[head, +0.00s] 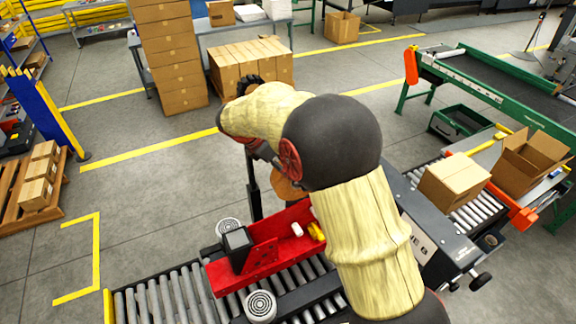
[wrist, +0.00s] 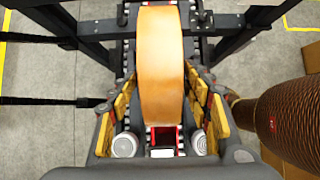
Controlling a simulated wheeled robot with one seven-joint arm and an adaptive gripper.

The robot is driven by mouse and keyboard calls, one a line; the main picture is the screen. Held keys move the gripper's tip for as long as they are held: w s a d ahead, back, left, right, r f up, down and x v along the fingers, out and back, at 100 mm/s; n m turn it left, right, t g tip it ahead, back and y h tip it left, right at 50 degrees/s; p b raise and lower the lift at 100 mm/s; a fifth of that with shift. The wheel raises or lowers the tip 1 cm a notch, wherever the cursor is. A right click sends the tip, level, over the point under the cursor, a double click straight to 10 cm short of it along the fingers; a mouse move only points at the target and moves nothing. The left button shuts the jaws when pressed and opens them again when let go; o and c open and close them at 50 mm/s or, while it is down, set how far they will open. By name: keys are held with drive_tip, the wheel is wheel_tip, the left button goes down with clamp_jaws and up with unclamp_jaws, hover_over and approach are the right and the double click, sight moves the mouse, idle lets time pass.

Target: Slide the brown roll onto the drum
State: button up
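The brown roll (wrist: 161,60) is an orange-brown disc seen edge-on in the wrist view, upright between the yellow-padded fingers of my gripper (wrist: 161,85). The fingertips close in on both its flat sides, and my gripper appears shut on it. In the head view only a small part of the roll (head: 287,190) shows below my arm, near the red unit (head: 262,255) on the roller conveyor. My arm hides most of the gripper there. I cannot make out the drum clearly in either view.
The red unit carries a black box (head: 237,247) and sits on the roller conveyor (head: 165,300). Pale round discs (head: 261,306) stand at its sides. A dark post (head: 254,190) rises behind it. Cartons (head: 455,180) lie on the right. Open floor is at left.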

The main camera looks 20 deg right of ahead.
drive_tip(key=shift+o, duration=0.6)
drive_tip(key=shift+f, duration=0.15)
drive_tip(key=v, duration=1.2)
drive_tip(key=s+a+f+m+t+y+b, duration=0.3)
drive_tip(key=s+f+m+t+y+b, duration=0.2)
drive_tip(key=s+f+m+b, duration=1.3)
drive_tip(key=s+f+y+b, duration=0.1)
drive_tip(key=s+f+b, duration=1)
drive_tip(key=s+b, duration=0.2)
drive_tip(key=shift+s+y, duration=0.15)
drive_tip(key=shift+y, duration=0.25)
drive_tip(key=shift+a+r, duration=0.1)
drive_tip(key=shift+a, duration=0.05)
